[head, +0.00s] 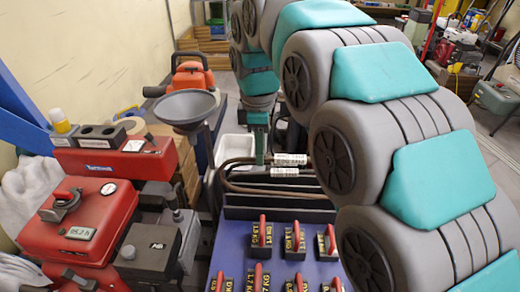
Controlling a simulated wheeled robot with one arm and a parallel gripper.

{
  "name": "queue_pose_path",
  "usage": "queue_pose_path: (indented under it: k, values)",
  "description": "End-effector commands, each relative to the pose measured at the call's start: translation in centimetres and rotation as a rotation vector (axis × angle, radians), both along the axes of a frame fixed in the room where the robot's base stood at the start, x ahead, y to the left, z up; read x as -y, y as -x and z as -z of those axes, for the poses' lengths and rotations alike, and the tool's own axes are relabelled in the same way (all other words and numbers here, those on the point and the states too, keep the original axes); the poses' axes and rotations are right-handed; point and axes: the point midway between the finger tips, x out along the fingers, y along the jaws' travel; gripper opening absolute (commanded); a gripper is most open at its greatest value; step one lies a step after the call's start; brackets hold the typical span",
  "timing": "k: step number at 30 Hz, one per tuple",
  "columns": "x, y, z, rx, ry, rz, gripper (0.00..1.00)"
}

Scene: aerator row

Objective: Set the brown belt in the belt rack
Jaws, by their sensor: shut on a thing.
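The brown belt (238,187) is a long loop lying sideways in the middle of the head view, its bend at the left end. Two white labels show near its right part. My gripper (260,158) reaches down from above with teal fingers and is shut on the belt's far strand. A dark rack with several parallel slots (270,214), which looks like the belt rack, stands just below and nearer than the belt. The belt appears over or behind its far edge; I cannot tell whether it touches. My arm hides the belt's right end and the rack's right side.
A blue board (232,240) with several red-handled, yellow-labelled pieces lies in front of the rack. Red machines (90,220) and a grey funnel (187,106) crowd the left. A white bin (235,149) stands behind the belt. An orange machine (190,77) is farther back.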

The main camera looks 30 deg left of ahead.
Motion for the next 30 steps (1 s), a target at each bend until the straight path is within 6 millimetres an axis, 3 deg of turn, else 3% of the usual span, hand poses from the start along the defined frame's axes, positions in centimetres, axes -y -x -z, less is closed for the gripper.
queue_pose_path:
  k: [30]
  values:
    - [0.0,0.0,3.8,0.0,0.001,0.0,0.0]
